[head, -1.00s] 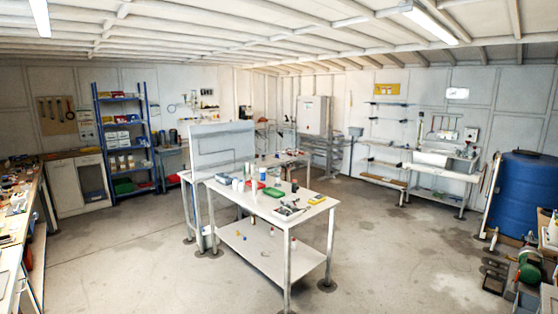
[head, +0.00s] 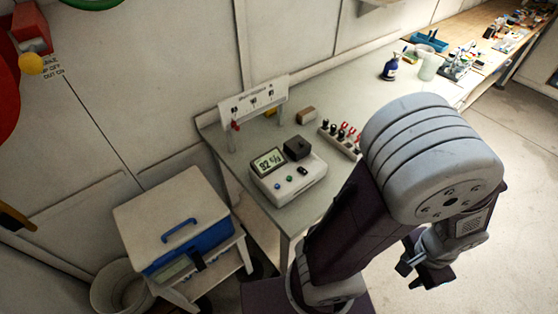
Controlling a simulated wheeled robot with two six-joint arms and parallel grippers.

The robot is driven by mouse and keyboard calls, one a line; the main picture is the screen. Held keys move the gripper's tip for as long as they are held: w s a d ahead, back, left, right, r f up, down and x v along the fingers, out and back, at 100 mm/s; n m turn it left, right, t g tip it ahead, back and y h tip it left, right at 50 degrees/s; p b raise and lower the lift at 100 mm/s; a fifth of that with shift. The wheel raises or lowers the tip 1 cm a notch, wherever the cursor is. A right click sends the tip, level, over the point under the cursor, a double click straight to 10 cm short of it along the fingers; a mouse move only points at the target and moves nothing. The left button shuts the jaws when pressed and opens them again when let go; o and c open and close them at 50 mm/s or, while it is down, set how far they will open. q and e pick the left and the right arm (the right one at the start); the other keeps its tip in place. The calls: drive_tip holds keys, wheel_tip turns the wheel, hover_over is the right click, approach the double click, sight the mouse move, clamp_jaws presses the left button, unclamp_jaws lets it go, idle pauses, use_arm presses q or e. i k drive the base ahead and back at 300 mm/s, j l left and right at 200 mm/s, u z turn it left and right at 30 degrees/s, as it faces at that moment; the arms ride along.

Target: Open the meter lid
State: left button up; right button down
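The meter (head: 290,186) is a pale box on the bench, with a lit display showing about 92 and several small buttons on its sloped front. A small dark square block (head: 297,148), which looks like its lid, sits on the top behind the display and looks closed. My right gripper (head: 426,277) hangs at the lower right, over the floor and well apart from the meter. Its fingers look spread with nothing between them. My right arm's thick links stand between it and the meter. My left gripper is out of view.
On the bench (head: 350,95) are a rack of dark and red-topped vials (head: 340,139), a brown block (head: 306,116), a small white stand (head: 254,103) and a blue bottle (head: 390,67). A blue-and-white box (head: 190,246) stands on a low stool at left, beside a bin (head: 121,288).

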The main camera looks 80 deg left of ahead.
sight(298, 148)
drive_tip(key=u, duration=2.65)
